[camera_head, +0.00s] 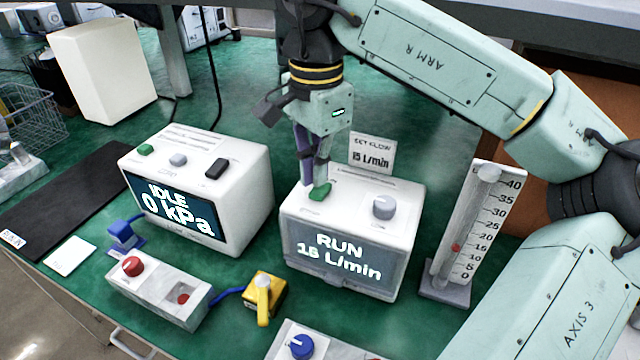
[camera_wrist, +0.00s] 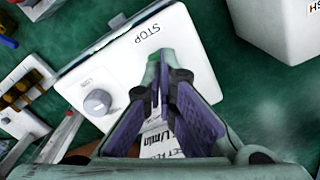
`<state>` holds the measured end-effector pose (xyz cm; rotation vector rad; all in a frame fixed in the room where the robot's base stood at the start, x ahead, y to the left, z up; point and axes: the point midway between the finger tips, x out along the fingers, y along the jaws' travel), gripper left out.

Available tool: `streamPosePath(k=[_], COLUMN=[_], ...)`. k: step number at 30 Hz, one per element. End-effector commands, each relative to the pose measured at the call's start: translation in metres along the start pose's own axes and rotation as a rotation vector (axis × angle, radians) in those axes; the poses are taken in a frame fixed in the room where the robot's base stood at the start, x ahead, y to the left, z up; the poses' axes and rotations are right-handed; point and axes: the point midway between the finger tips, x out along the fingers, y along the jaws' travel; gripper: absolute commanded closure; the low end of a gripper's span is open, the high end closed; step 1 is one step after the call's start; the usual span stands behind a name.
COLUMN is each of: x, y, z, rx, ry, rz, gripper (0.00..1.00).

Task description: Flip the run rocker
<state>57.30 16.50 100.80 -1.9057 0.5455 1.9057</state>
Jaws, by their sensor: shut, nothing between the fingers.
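The right white pump unit (camera_head: 352,220) has a lit screen (camera_head: 346,258) reading RUN and what looks like 16 L/min. On its top are a green rocker (camera_head: 320,191) at the left and a grey knob (camera_head: 384,207) at the right. My gripper (camera_head: 314,182) is shut and empty, pointing down with its tips at the green rocker; I cannot tell whether they touch it. In the wrist view the shut fingertips (camera_wrist: 158,62) are beside the printed word STOP (camera_wrist: 148,33) and mostly hide the rocker. The grey knob (camera_wrist: 98,102) shows left of the fingers.
A left white unit (camera_head: 240,195) reads IDLE, 0 kPa. A card (camera_head: 371,153) reading SET FLOW 15 L/min stands behind the right unit. A flow gauge (camera_head: 478,225) stands at its right. A red-button box (camera_head: 158,293) and yellow valve (camera_head: 262,295) lie in front.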

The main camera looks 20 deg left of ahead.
Motion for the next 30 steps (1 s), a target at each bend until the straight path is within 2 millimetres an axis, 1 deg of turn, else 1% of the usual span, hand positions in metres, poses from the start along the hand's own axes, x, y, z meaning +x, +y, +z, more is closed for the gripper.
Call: streamPosePath(k=[14,30], x=[0.0007,0.0088], y=[0.0,0.0], z=[0.0,0.0], rx=[0.0,0.0], ry=[0.0,0.0], rz=[0.0,0.0], gripper=[1.0,1.0])
